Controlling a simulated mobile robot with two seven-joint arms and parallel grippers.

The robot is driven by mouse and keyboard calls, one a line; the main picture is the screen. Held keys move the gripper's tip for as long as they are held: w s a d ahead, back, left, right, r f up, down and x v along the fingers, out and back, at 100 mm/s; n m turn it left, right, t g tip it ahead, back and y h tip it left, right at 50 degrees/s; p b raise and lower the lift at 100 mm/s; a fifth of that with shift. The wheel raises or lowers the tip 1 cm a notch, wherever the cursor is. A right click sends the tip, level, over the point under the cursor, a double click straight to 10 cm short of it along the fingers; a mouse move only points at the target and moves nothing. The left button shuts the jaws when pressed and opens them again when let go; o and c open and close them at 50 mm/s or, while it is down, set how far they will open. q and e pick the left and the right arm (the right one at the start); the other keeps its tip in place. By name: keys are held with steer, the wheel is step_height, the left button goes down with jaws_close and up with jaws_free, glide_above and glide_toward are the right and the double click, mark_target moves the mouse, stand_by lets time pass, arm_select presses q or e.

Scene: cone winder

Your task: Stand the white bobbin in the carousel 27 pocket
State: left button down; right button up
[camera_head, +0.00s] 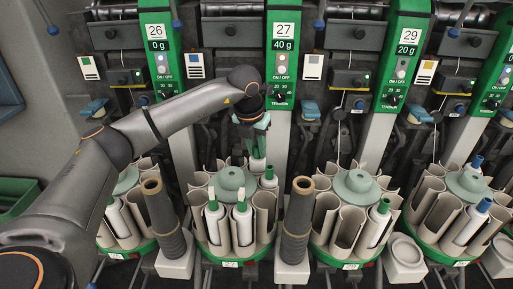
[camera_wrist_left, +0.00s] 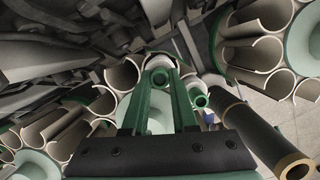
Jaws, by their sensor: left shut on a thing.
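My left gripper (camera_head: 257,153) hangs over the back of carousel 27 (camera_head: 230,264), its fingers pointing down. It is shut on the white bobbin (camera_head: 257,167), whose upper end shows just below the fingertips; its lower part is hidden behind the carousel. In the left wrist view the bobbin's green-ringed end (camera_wrist_left: 160,76) sits between the fingertips (camera_wrist_left: 162,88), at a beige pocket. I cannot tell how deep it sits in the pocket. Carousel 27 has a pale green hub (camera_head: 230,178) and beige open-sided pockets. My right gripper is not in view.
Dark posts (camera_head: 297,220) and (camera_head: 165,220) flank the carousel. Winder panels (camera_head: 284,60) rise behind.

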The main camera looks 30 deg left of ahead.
arm_select(q)
steer(key=shift+f+b, duration=0.6)
steer(key=shift+f, duration=0.45)
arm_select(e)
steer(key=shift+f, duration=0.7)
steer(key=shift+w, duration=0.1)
arm_select(q)
steer(key=c, duration=0.6)
jaws_free()
steer(key=p+v, duration=0.1)
steer(key=v, duration=1.1)
steer(key=shift+r, duration=0.35)
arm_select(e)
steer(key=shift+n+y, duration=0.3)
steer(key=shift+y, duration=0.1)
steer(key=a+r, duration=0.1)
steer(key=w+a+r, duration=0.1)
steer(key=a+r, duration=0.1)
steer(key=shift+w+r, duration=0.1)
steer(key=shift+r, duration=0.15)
